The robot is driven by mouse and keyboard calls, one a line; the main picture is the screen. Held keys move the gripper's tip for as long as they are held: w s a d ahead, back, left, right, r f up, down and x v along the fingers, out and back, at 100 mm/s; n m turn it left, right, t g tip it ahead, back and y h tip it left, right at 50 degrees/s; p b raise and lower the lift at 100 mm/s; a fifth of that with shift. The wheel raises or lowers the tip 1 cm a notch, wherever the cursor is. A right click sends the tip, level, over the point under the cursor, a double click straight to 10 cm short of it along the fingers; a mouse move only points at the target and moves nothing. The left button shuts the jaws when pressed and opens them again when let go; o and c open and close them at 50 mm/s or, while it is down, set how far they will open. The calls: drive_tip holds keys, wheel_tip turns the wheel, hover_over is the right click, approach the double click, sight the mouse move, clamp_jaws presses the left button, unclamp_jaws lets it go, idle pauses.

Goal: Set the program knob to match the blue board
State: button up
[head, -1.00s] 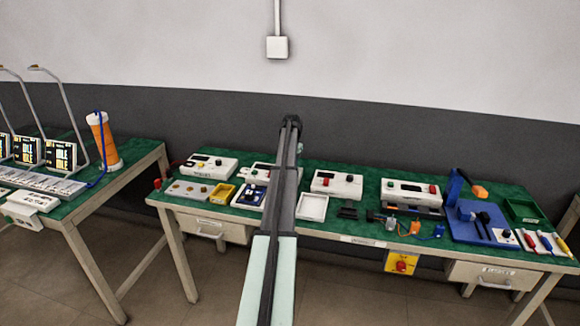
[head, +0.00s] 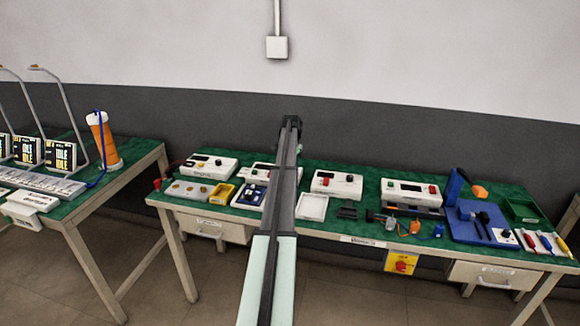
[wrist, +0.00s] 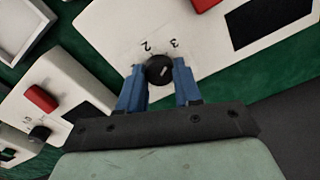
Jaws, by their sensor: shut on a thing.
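The program knob (wrist: 158,71) is a round black knob on a white panel (wrist: 120,32), with a short white mark on its top. The printed numerals 2 and 3 show beside it on the panel. My gripper (wrist: 157,84) has its two blue fingers shut on the knob, one on each side. The white mark lies on the numeral 3 side of the knob's centre, but its exact setting is hard to tell. In the head view my arm hides the gripper and the knob.
In the wrist view a second white unit (wrist: 62,85) with a red button stands at left, near a white tray (wrist: 22,30). More white units (head: 336,184) line the green bench. A blue fixture (head: 470,225) with tools stands at the right.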

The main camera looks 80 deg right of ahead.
drive_tip(key=o, duration=1)
drive_tip(key=shift+o, duration=0.2)
drive_tip(key=shift+r, duration=0.1)
wheel_tip(320, 180, up, 14)
drive_tip(key=shift+s, duration=0.15)
drive_tip(key=shift+f, duration=0.2)
